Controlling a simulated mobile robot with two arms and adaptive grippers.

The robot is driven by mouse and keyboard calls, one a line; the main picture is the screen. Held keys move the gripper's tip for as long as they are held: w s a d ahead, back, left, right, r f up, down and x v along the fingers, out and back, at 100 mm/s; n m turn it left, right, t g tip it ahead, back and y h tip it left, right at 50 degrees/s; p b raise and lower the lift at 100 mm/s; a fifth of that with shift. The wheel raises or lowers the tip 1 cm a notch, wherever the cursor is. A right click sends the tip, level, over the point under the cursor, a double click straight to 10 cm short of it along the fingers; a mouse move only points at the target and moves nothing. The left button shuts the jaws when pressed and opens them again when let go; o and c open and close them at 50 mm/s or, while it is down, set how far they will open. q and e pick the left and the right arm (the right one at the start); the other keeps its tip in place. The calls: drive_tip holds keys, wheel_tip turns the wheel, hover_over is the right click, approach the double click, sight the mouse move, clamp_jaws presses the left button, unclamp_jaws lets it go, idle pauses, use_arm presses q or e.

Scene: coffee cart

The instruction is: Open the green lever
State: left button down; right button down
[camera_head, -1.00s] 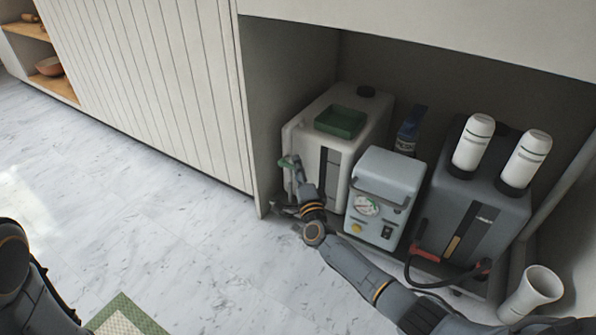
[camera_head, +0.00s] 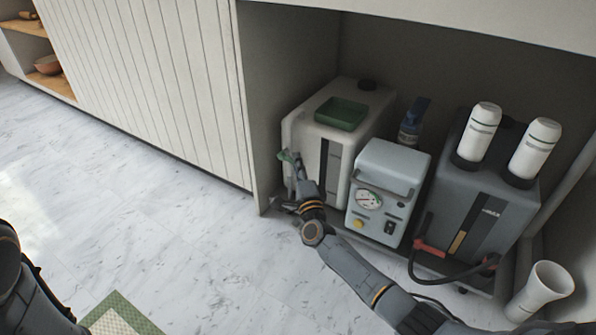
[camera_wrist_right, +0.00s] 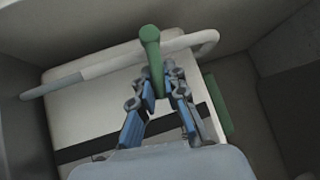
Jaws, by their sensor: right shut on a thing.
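The green lever (camera_wrist_right: 152,55) sits on a pale pipe in front of a white tank (camera_head: 340,135). In the right wrist view its rounded end points away from my gripper and its shaft runs between the fingers. My right gripper (camera_wrist_right: 160,90) is shut on the lever. In the head view the right gripper (camera_head: 298,178) is at the tank's left front edge, and the lever (camera_head: 287,157) shows only as a small green piece. My left gripper is out of view; part of my left arm shows at the lower left.
A green tray (camera_head: 341,114) lies on the white tank. A grey machine with a gauge (camera_head: 386,190) stands close right of my right arm. Beyond it are a dark tank (camera_head: 480,215) with white bottles and a red-handled hose (camera_head: 430,248). The cabinet wall (camera_head: 262,120) is close left.

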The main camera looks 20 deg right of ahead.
drive_tip(key=shift+w+a+f+m+t+h+b, duration=0.15)
drive_tip(key=shift+f+m+t+h+b, duration=0.4)
drive_tip(key=shift+m+b, duration=0.55)
drive_tip(key=shift+w+a+f+m+t+h+b, duration=0.1)
drive_tip(key=shift+f+m+t+h+b, duration=0.3)
drive_tip(key=shift+m+h+b, duration=0.5)
drive_tip(key=shift+w+a+f+m+t+h+b, duration=0.15)
drive_tip(key=shift+f+m+t+h+b, duration=0.35)
drive_tip(key=shift+m+b, duration=0.7)
drive_tip(key=c, duration=1.3)
unclamp_jaws()
drive_tip(key=shift+c, duration=0.2)
drive_tip(key=shift+r, duration=0.1)
